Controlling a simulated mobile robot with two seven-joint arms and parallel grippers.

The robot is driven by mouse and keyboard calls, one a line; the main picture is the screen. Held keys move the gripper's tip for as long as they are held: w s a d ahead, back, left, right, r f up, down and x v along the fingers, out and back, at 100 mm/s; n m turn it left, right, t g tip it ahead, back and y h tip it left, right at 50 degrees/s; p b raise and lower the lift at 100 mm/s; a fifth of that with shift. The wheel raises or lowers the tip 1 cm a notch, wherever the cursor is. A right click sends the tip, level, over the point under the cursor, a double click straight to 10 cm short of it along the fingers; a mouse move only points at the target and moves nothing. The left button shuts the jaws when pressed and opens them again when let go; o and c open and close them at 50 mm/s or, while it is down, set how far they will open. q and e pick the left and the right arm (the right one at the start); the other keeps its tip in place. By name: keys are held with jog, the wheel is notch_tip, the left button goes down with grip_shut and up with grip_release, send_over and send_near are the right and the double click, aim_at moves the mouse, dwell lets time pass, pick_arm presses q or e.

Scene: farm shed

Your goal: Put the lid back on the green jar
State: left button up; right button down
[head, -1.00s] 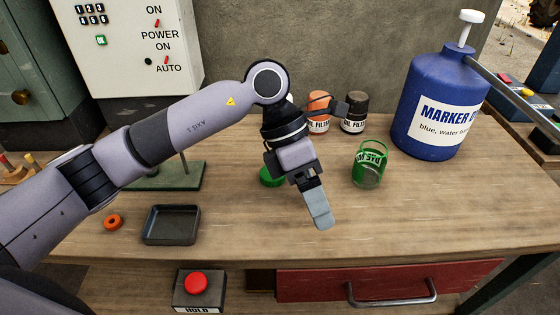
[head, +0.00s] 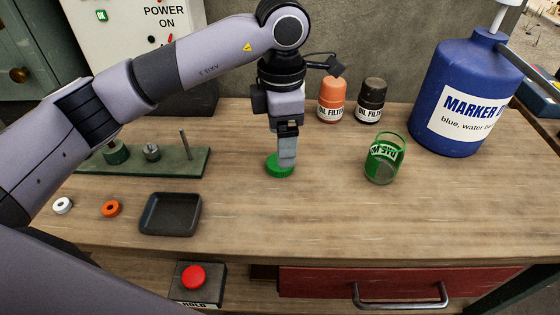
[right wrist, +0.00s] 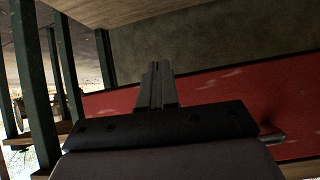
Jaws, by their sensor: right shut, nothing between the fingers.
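The green jar (head: 381,172) stands on the bench right of centre, see-through, with a label whose lettering looks upside down and no lid on its top. The green lid (head: 274,171) lies flat on the bench to the jar's left. My left gripper (head: 287,164) points straight down with its fingers at the lid, covering part of it. The fingers show side-on, so their opening and any contact are unclear. In the right wrist view my right gripper (right wrist: 156,70) is shut and empty, low by the red drawer front (right wrist: 225,105).
Two oil filter bottles, orange (head: 331,100) and black (head: 371,100), stand behind the jar. A big blue marker dye jug (head: 455,95) stands at right. A black tray (head: 171,214), orange ring (head: 111,208), white ring (head: 63,205) and green peg stand (head: 180,162) are at left.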

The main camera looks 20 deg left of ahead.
pick_arm(q)
jog(key=shift+w+a+f, duration=0.1)
jog(key=shift+f, duration=2.45)
jog(key=shift+c, duration=0.3)
jog(key=c, duration=1.1)
